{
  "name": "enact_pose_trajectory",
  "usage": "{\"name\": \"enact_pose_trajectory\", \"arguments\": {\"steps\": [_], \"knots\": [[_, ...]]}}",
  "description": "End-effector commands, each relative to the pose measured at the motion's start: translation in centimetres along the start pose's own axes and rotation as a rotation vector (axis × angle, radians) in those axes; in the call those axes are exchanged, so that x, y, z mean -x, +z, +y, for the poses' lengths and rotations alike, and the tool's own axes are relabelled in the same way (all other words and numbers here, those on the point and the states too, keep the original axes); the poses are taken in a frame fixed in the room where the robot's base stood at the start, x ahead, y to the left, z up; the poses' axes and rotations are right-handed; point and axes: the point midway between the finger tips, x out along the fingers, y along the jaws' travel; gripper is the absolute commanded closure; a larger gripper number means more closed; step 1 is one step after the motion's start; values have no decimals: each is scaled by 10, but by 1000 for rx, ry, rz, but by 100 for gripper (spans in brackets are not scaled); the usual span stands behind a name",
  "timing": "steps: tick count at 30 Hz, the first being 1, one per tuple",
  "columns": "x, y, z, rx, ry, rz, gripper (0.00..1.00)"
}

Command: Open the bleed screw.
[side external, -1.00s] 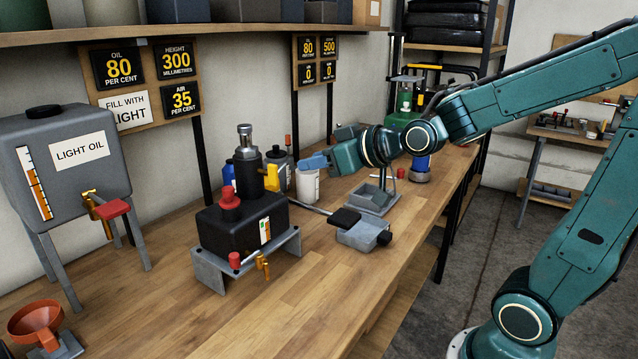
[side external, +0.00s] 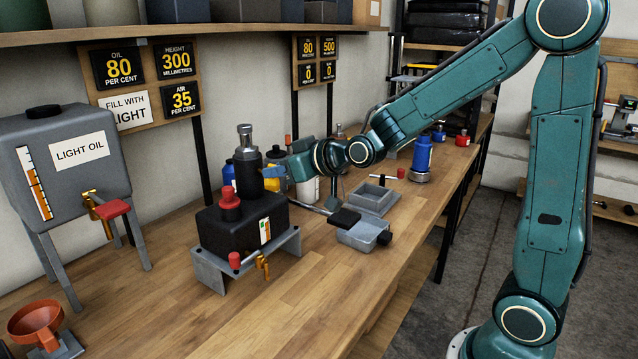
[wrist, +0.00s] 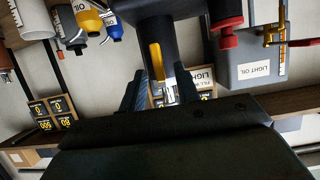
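A dark pump unit (side external: 228,227) stands on a grey bracket, with a black upright cylinder (side external: 249,170) at its back. A red knob (side external: 229,190) sits on its top; a smaller red knob (side external: 234,261) and a brass tap are at its front. Contact cannot be told.
A grey light oil tank (side external: 60,165) stands at left, an orange funnel (side external: 38,322) before it. A grey tray (side external: 372,199) and a small grey box with a black pedal (side external: 362,234) lie right of the unit. Bottles stand behind it. The front bench is clear.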

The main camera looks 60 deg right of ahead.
Motion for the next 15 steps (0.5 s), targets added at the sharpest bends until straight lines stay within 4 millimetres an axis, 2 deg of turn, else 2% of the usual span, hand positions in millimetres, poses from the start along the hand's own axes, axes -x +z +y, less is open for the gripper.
{"name": "enact_pose_trajectory", "arguments": {"steps": [6,15], "knots": [[-18,0,0,1,0,-1,68],[-26,0,0,1,1,0,68]]}}
